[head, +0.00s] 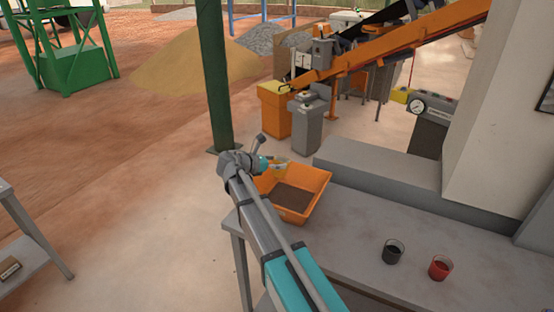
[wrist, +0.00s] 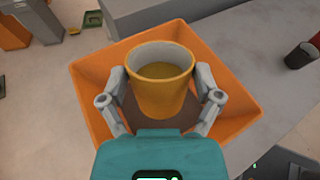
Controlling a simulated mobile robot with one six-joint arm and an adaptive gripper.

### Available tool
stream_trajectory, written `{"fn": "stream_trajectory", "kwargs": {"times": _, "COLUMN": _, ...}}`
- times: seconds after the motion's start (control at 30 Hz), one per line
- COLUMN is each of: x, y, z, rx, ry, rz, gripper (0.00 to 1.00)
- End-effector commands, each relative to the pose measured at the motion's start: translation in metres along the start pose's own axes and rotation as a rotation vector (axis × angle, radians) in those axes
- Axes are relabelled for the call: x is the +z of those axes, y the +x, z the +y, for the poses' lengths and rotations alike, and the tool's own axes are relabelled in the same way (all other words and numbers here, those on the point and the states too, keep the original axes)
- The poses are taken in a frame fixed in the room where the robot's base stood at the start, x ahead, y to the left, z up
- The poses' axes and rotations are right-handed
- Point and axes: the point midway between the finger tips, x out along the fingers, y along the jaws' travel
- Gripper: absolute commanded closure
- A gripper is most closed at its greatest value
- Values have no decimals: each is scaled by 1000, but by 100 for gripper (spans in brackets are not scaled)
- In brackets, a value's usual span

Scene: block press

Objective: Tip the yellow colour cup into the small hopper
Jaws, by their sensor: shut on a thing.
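My gripper (wrist: 160,98) is shut on the yellow cup (wrist: 160,95), with one finger on each side of it. The cup looks upright in the wrist view, with yellow matter inside. It is above the orange hopper (wrist: 238,103), which has sloping walls and brown matter in its bottom. In the head view the orange hopper (head: 316,183) sits at the left end of the grey bench. There the cup (head: 280,169) is partly hidden by my wrist at the hopper's back left edge.
A dark cup (head: 392,252) and a red cup (head: 439,267) stand on the grey bench (head: 370,215), right of the hopper. A green post (head: 213,80) rises behind my arm. A raised grey block (head: 378,166) borders the bench at the back.

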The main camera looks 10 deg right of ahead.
Motion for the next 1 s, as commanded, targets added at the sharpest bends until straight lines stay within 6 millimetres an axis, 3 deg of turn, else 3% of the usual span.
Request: {"fn": "stream_trajectory", "kwargs": {"times": 1.0, "x": 1, "y": 5, "z": 0, "rx": 19, "ry": 1, "rz": 326, "gripper": 79}}
